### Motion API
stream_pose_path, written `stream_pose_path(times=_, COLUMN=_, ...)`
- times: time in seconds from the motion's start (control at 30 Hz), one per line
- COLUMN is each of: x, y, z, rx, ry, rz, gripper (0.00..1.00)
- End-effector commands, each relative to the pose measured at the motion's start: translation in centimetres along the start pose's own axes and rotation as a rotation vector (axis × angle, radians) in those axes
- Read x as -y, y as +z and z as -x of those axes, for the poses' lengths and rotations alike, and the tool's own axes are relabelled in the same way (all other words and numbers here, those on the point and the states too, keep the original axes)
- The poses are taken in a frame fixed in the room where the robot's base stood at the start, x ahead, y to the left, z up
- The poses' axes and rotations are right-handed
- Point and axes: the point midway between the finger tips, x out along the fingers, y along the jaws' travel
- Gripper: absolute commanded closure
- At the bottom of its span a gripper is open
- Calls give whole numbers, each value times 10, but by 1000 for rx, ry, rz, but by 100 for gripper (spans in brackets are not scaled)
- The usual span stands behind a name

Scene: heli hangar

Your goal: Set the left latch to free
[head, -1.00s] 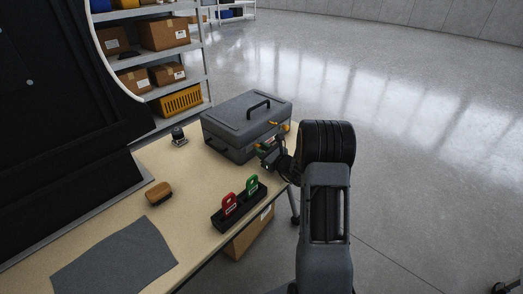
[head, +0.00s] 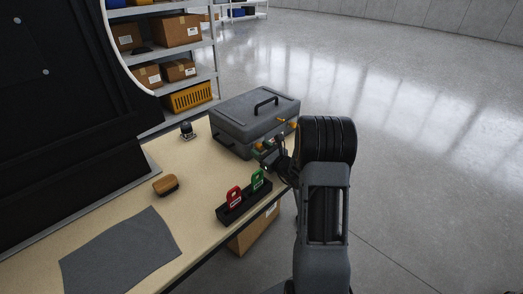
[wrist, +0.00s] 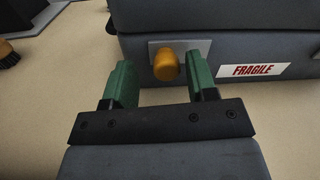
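A grey case (head: 245,112) with a black handle stands shut on the workbench. In the wrist view its front (wrist: 230,45) carries an orange latch knob, the left latch (wrist: 166,65), on a light grey plate. I see no contact; a gap shows on both sides. In the head view my gripper (head: 268,156) is at the case's front, partly hidden by my wrist.
A black rack (head: 244,208) with a red and a green tag stands in front of the case. A wooden brush (head: 165,185), a grey cloth (head: 122,252) and a small dark-topped object (head: 187,131) lie on the workbench (head: 205,170). A white FRAGILE label (wrist: 253,70) is right of the latch.

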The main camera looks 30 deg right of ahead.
Motion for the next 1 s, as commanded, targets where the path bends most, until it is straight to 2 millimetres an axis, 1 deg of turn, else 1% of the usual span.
stream_pose_path(times=0.23, x=2, y=0, z=2, rx=-1, ry=-5, rz=0, gripper=47)
stream_pose_path(times=0.37, x=3, y=0, z=11, rx=-2, ry=-7, rz=0, gripper=47)
stream_pose_path(times=0.47, x=2, y=0, z=27, rx=-2, ry=-7, rz=-1, gripper=47)
stream_pose_path(times=0.8, x=2, y=0, z=96, rx=-2, ry=-7, rz=0, gripper=47)
stream_pose_path(times=1.0, x=1, y=0, z=124, rx=-1, ry=-5, rz=0, gripper=47)
